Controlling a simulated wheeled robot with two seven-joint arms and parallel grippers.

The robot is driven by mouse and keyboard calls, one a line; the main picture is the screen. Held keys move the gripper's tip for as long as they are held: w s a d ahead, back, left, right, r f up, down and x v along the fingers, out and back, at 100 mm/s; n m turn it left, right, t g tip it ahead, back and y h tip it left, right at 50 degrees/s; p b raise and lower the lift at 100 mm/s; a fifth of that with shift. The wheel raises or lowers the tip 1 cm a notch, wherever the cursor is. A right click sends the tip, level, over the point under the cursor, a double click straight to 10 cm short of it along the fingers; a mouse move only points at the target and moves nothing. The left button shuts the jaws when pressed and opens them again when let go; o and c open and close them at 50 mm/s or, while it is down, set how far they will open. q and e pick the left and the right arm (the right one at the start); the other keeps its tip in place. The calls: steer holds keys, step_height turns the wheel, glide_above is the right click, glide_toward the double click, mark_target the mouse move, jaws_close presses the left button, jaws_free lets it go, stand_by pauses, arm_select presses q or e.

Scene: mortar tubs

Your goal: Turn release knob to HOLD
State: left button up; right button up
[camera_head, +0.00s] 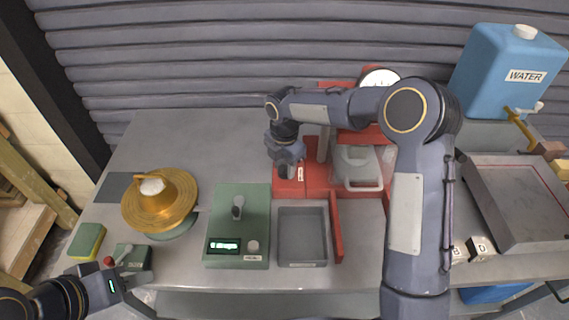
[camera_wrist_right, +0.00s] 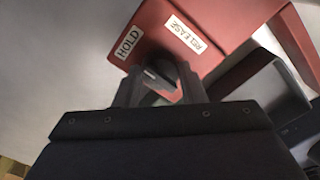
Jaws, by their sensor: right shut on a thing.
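The red release box (camera_head: 288,188) stands on the bench at the middle, and my right gripper (camera_head: 285,160) reaches down onto it. In the right wrist view the red box (camera_wrist_right: 225,20) carries a HOLD label (camera_wrist_right: 128,42) at left and a RELEASE label (camera_wrist_right: 187,35) to its right. My right gripper (camera_wrist_right: 157,85) is shut on the dark release knob (camera_wrist_right: 152,74), which has a small pale mark. The fingers partly hide the knob, so I cannot tell its exact setting. My left gripper (camera_head: 114,276) is low at the left; its finger opening is unclear.
A green scale (camera_head: 255,200) and grey tray (camera_head: 302,235) stand left of the red stand. A brass pan (camera_head: 160,208), sponge (camera_head: 87,241) and small green box (camera_head: 134,258) are at left. A blue water container (camera_head: 505,75) stands at back right.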

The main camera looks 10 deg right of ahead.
steer(key=shift+n, duration=0.3)
steer(key=o, duration=1)
